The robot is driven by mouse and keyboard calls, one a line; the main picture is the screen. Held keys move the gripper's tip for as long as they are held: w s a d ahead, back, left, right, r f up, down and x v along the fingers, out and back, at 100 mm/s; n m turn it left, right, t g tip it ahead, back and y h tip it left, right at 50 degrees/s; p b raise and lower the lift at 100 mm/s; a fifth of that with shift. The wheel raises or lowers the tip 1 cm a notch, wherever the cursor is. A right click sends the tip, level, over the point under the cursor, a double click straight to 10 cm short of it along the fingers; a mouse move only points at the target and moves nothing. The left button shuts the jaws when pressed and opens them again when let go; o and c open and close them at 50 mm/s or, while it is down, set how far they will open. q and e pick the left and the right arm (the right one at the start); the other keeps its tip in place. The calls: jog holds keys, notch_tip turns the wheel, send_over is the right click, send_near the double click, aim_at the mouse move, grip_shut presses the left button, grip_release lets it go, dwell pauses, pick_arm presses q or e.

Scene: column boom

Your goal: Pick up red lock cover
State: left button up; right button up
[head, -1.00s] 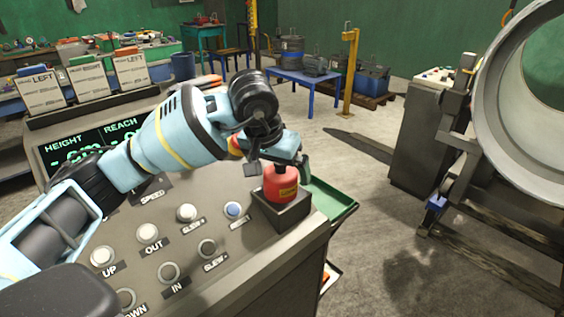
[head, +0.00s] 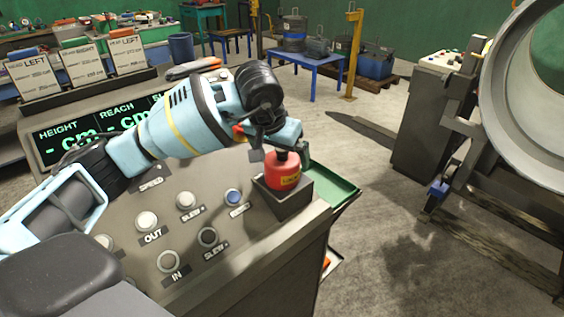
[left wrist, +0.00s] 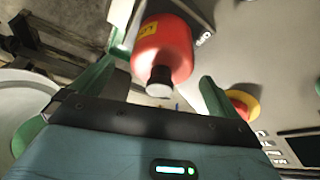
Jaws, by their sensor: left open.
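The red lock cover (head: 283,172), a red cylinder with a yellow label and a dark knob on top, sits on a dark square block (head: 288,203) at the right end of the control console. My left gripper (head: 279,156) is right above and around the cover's top in the head view. In the left wrist view the cover (left wrist: 163,50) lies between the two open green fingers of my left gripper (left wrist: 158,85), with its knob toward the palm. I see no clear contact. My right gripper is not in view.
The console (head: 130,225) carries several round buttons and a display (head: 75,140). A green tray (head: 335,195) is beside its right edge. A red and yellow button (left wrist: 242,104) shows near one finger in the wrist view. A large grey ring (head: 525,90) stands at the right.

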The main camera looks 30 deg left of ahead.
aim_at(282, 160)
pick_arm(q)
jog(key=x, duration=0.4)
jog(key=shift+a+f, duration=0.1)
jog(key=shift+a, duration=0.05)
jog(key=c, duration=1.1)
notch_tip(282, 160, up, 10)
jog(key=shift+r, duration=0.1)
